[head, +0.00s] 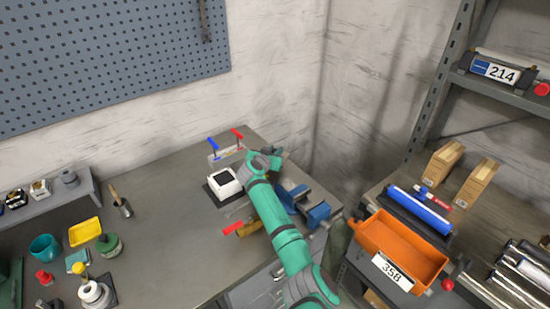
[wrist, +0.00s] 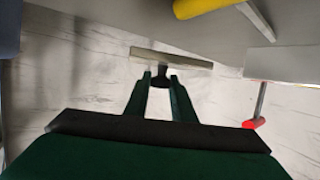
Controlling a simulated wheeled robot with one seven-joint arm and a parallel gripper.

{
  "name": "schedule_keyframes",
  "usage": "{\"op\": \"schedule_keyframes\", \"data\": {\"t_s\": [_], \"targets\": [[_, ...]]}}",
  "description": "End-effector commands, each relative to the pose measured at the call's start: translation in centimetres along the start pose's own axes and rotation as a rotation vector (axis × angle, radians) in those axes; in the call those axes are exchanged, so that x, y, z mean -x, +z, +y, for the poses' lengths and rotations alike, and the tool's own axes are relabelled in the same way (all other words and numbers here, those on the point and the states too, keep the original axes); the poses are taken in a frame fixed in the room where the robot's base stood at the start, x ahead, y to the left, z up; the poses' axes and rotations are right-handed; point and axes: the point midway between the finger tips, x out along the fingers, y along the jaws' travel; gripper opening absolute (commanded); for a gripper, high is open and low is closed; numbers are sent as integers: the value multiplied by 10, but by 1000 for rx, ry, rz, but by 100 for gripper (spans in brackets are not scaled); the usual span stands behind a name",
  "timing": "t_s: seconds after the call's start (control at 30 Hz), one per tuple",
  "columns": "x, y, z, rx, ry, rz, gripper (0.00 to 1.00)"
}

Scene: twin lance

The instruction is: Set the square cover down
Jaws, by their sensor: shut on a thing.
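In the wrist view, my gripper (wrist: 160,83) is shut on the dark knob of the square cover (wrist: 185,60). The cover shows nearly edge-on as a thin grey plate beyond the fingertips. In the head view, my green arm reaches over the workbench, its wrist above the back right part. The fingers and the cover cannot be made out there. A white square box (head: 213,189) with a dark square top sits on a dark base, left of my wrist.
A blue vise (head: 316,213) stands right of my arm at the bench edge. Red- and blue-handled clamps (head: 224,153) stand behind the white box. A yellow tool (head: 247,229) lies in front. The bench (head: 165,230) is clear left of the box. An orange bin (head: 372,236) stands at right.

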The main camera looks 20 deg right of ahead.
Motion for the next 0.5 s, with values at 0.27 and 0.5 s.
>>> {"op": "schedule_keyframes", "data": {"t_s": [0.27, 0.5], "targets": [[-16, 26, -1, 2, 3, 2, 0], [-18, 32, -1, -1, 3, 2, 0]]}}
